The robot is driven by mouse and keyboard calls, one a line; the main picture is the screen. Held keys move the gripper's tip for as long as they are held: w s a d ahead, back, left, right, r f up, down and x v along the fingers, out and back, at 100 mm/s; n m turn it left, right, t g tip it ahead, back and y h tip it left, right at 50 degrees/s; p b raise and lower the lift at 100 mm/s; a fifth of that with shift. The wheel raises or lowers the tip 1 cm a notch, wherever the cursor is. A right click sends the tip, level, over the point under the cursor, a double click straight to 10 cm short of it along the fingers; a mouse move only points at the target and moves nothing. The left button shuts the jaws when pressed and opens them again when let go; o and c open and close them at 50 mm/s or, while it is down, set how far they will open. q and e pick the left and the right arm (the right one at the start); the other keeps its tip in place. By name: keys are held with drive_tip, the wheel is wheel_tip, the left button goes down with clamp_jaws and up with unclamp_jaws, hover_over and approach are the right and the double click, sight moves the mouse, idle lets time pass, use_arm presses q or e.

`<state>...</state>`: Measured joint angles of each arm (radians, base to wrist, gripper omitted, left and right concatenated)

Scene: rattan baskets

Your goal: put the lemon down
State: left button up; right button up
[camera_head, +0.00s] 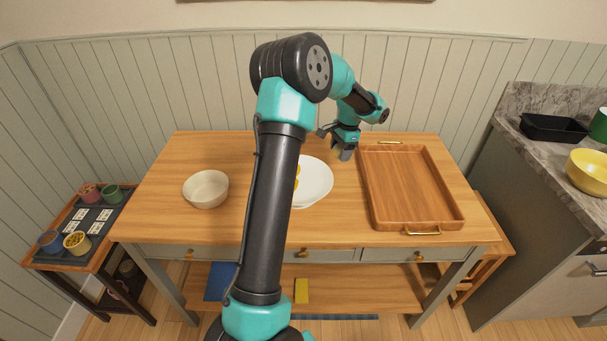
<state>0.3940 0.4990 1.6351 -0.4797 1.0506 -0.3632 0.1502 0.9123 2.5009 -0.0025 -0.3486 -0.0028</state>
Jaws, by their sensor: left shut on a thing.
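My left gripper (343,152) points down above the tabletop, between a white plate (318,184) and the wooden tray (412,190). The plate's left side is also hidden by the arm. My right gripper is not in view.
A white bowl (206,189) stands left on the wooden table (160,215). The tray, with brass handles, fills the table's right side and looks empty. A side table (84,242) with small pots is at left, and a marble counter (540,150) at right.

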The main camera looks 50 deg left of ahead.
use_arm(q)
hover_over(336, 180)
drive_tip(key=shift+w+f, duration=0.2)
drive_tip(key=shift+f, duration=1.4)
drive_tip(key=shift+w+f, duration=0.15)
drive_tip(key=shift+f, duration=1.4)
drive_tip(key=shift+f, duration=1.85)
drive_tip(key=shift+f, duration=0.15)
drive_tip(key=o, duration=0.9)
drive_tip(key=shift+o, duration=0.2)
drive_tip(key=r, duration=0.4)
drive_tip(key=w+r, duration=0.1)
drive_tip(key=r, duration=0.7)
drive_tip(key=shift+w+d+r, duration=0.1)
drive_tip(key=shift+w+d, duration=0.15)
drive_tip(key=shift+w, duration=0.1)
